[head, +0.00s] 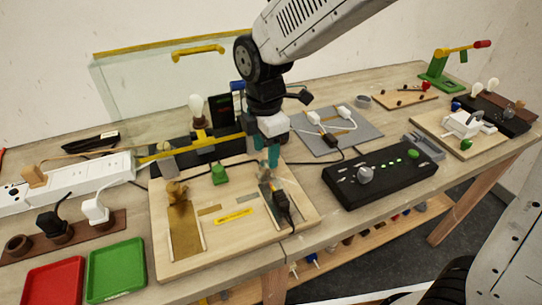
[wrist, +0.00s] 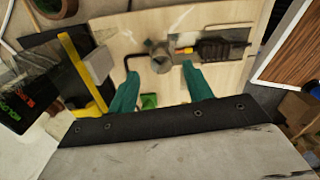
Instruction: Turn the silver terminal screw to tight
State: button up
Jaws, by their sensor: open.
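The silver terminal screw (wrist: 160,62) is a grey, round-headed piece on the wooden board (head: 235,245). In the wrist view it lies just beyond and between my fingertips. My gripper (wrist: 160,72) has two teal fingers, spread apart with nothing between them that they touch. In the head view my gripper (head: 267,157) points down over the right part of the board, close above the silver screw (head: 265,179), which is partly hidden there. How far the screw is turned cannot be told. A brass terminal (head: 175,192) stands at the board's left.
A black connector with a cable (head: 282,205) lies beside the screw. A black control box (head: 380,175) stands to the right, a power strip (head: 75,180) to the left, and red (head: 52,284) and green (head: 116,270) trays at front left.

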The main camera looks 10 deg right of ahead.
aim_at(265, 163)
jog(key=shift+f, duration=1.5)
